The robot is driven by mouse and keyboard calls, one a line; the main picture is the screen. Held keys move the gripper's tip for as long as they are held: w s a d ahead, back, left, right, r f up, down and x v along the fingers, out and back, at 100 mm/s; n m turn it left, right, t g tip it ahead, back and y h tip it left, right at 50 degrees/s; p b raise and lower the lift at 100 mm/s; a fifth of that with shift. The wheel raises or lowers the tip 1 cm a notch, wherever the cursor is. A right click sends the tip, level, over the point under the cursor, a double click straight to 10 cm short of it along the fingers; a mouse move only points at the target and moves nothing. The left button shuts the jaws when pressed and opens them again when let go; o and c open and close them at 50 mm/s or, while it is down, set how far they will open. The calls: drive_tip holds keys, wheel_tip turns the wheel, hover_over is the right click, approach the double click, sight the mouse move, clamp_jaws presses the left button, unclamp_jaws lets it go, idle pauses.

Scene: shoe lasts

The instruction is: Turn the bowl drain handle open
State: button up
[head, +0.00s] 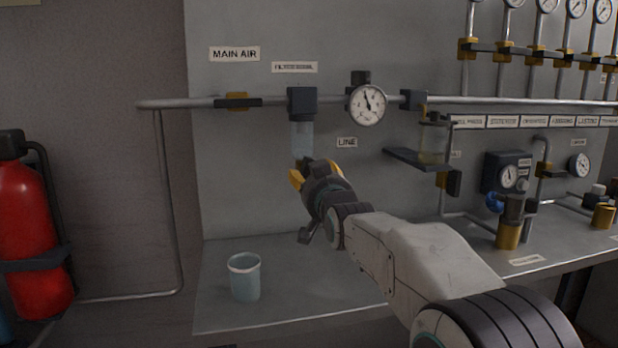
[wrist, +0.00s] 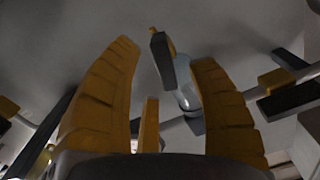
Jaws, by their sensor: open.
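The clear filter bowl (head: 302,140) hangs under a dark filter head (head: 303,102) on the wall pipe. My gripper (head: 316,172) is open just below the bowl, pointing up towards it. In the wrist view the two yellow fingers (wrist: 168,62) stand apart. A dark lever with a small yellow end (wrist: 161,60) shows between the fingertips, apart from both; it looks like the drain handle. The pale bowl (wrist: 187,98) shows behind it, near the right finger. In the head view my gripper mostly hides the handle, so its angle is unclear there.
A light blue cup (head: 245,278) stands on the grey bench below left. The main air valve handle (head: 238,101) and a round gauge (head: 367,105) flank the filter. A red extinguisher (head: 30,235) stands far left.

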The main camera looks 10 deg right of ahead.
drive_tip(key=shift+w, duration=1.75)
clamp_jaws()
